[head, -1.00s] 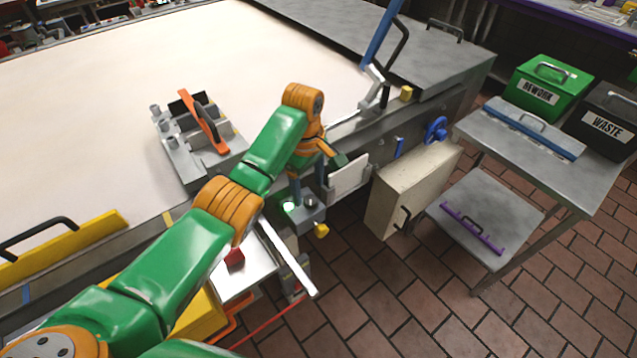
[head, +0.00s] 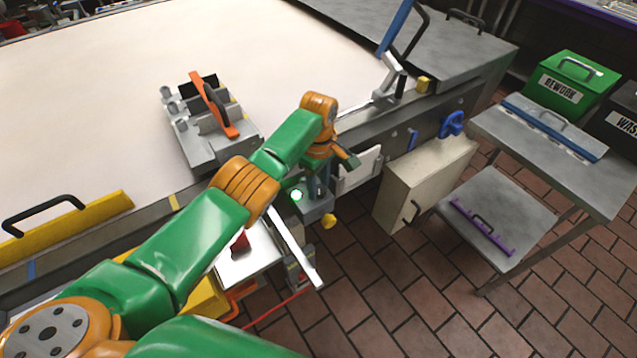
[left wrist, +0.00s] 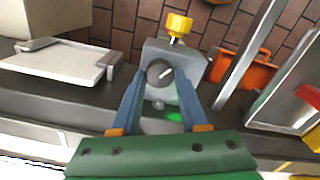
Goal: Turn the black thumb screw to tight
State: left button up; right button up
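The thumb screw (left wrist: 160,72) is a dark round knob with a pale line across its face. It sits on a grey block (left wrist: 193,60) at the table's front edge; the block also shows in the head view (head: 318,210). My left gripper (left wrist: 162,72) points at the knob, with one blue-grey finger on each side of it. The fingers stand apart, and I cannot tell whether they press on the knob. In the head view my left gripper (head: 316,190) is over the block and hides the knob. My right gripper is not in view.
A yellow knob (left wrist: 178,25) sticks out of the block, and a green light (head: 296,195) glows beside my fingers. A pale plate (head: 360,172) and a cream box (head: 425,180) are to the right. A metal bar (head: 295,248) is to the left.

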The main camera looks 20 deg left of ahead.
pick_arm(q)
grip_shut()
